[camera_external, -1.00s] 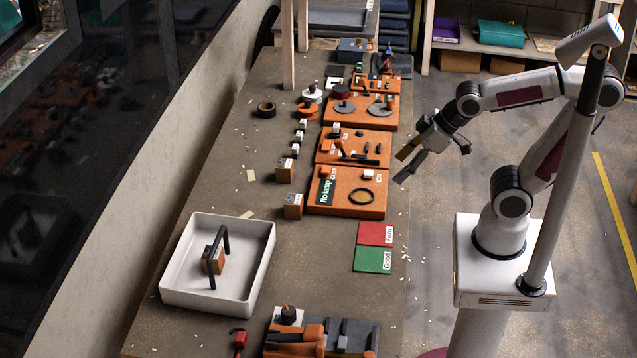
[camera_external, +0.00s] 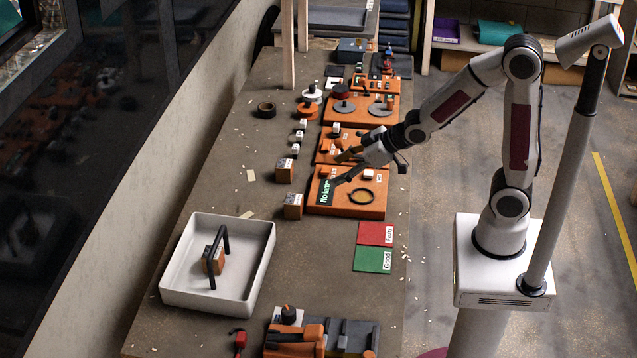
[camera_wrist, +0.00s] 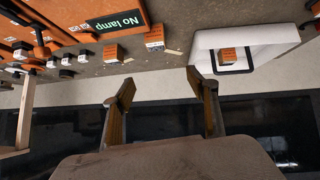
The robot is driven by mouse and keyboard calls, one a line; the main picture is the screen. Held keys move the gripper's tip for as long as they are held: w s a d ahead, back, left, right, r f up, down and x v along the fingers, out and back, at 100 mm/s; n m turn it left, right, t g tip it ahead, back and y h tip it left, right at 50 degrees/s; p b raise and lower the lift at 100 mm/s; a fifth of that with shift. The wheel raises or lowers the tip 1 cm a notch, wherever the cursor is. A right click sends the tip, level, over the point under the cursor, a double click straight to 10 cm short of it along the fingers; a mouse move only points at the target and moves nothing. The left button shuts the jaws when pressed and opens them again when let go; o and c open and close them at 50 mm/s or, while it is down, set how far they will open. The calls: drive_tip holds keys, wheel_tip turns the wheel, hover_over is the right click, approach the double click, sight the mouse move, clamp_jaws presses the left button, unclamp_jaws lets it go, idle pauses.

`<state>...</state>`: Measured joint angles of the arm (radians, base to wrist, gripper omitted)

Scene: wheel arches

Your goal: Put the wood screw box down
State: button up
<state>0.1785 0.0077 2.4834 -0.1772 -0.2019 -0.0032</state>
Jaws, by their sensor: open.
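A small orange-brown box (camera_external: 216,260) stands in the white tray (camera_external: 263,262), beside or under a black arched handle. It also shows in the wrist view (camera_wrist: 228,54). Two similar labelled boxes stand on the bench, one farther back (camera_external: 284,172) and one nearer the tray (camera_external: 292,207). The labels are too small to read, so I cannot tell which is the wood screw box. My gripper (camera_external: 343,168) is open and empty, above the orange boards at the right of the two bench boxes. Its spread fingers (camera_wrist: 160,85) have nothing between them.
An orange board with a "No lamp" sign (camera_external: 326,191) and a black ring lies below my gripper. Red (camera_external: 375,233) and green (camera_external: 372,260) cards lie by the bench's right edge. Tools (camera_external: 320,338) lie in front. Bare bench lies between the tray and cards.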

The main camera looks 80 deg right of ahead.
drive_tip(key=t, duration=0.1)
approach(299, 199)
wheel_tip(299, 199, up, 3)
drive_tip(key=w+f, duration=0.1)
drive_tip(key=f+t, duration=0.1)
drive_tip(key=f, duration=0.1)
drive_tip(key=w+f+t+y, duration=0.1)
drive_tip(key=f, duration=0.1)
drive_tip(key=shift+w+d+f, duration=0.2)
drive_tip(key=shift+w+d, duration=0.05)
drive_tip(key=shift+w, duration=0.05)
drive_tip(key=shift+w+d+f+t, duration=0.1)
drive_tip(key=shift+f+t, duration=0.3)
drive_tip(key=shift+f, duration=0.5)
drive_tip(key=shift+x, duration=1.25)
drive_tip(key=shift+w, duration=0.2)
drive_tip(key=shift+x, duration=2.45)
drive_tip(key=shift+r, duration=0.15)
drive_tip(key=shift+c, duration=0.3)
